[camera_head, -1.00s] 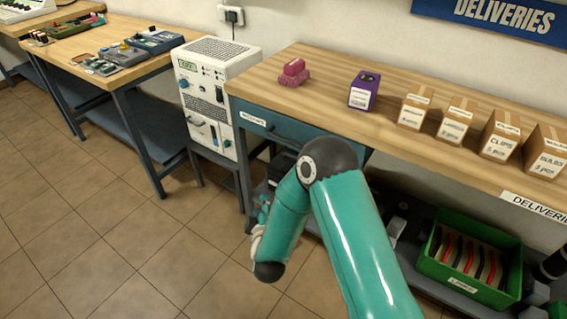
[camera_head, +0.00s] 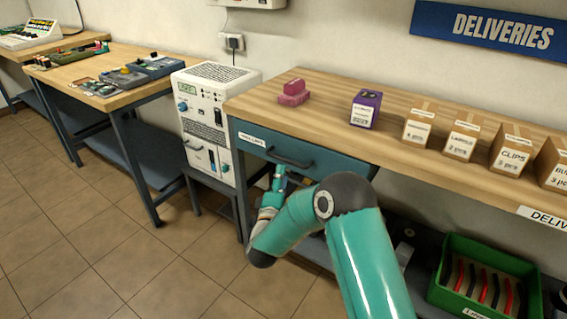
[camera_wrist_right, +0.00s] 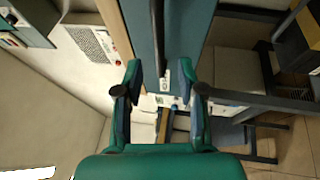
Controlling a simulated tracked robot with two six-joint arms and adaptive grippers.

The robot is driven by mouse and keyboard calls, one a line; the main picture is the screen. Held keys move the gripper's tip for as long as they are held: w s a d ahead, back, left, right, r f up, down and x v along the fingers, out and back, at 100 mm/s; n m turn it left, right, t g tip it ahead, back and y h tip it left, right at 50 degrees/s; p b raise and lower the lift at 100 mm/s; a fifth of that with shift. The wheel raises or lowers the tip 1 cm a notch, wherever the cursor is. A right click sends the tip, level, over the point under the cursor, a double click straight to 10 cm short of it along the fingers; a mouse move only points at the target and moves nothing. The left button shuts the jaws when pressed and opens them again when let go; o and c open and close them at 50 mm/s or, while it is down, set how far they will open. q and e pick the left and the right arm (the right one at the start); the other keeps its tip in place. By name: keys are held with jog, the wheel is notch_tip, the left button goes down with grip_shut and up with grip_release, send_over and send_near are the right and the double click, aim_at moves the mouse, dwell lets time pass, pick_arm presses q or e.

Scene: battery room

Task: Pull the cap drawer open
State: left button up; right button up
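The cap drawer (camera_head: 325,162) is a blue front under the wooden bench top, flush with the frame, with a white label at its left end. Its dark bar handle (camera_head: 290,158) runs across the front. My right gripper (camera_head: 279,172) is just below the handle in the head view. In the right wrist view, the open right gripper (camera_wrist_right: 160,75) has its two fingers apart, and the dark handle (camera_wrist_right: 157,35) shows between and beyond them, in front of the blue drawer front (camera_wrist_right: 185,35). I cannot tell whether the fingers touch it. My left gripper is not in view.
On the bench top (camera_head: 330,90) are a pink object (camera_head: 292,94), a purple box (camera_head: 365,108) and several cardboard boxes. A white instrument cabinet (camera_head: 208,120) stands close at the left. A green crate (camera_head: 485,285) sits on the lower shelf. Tiled floor in front is free.

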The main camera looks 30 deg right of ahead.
aim_at(286, 159)
jog(key=x, duration=0.7)
jog(key=shift+a+f, duration=0.1)
grip_shut()
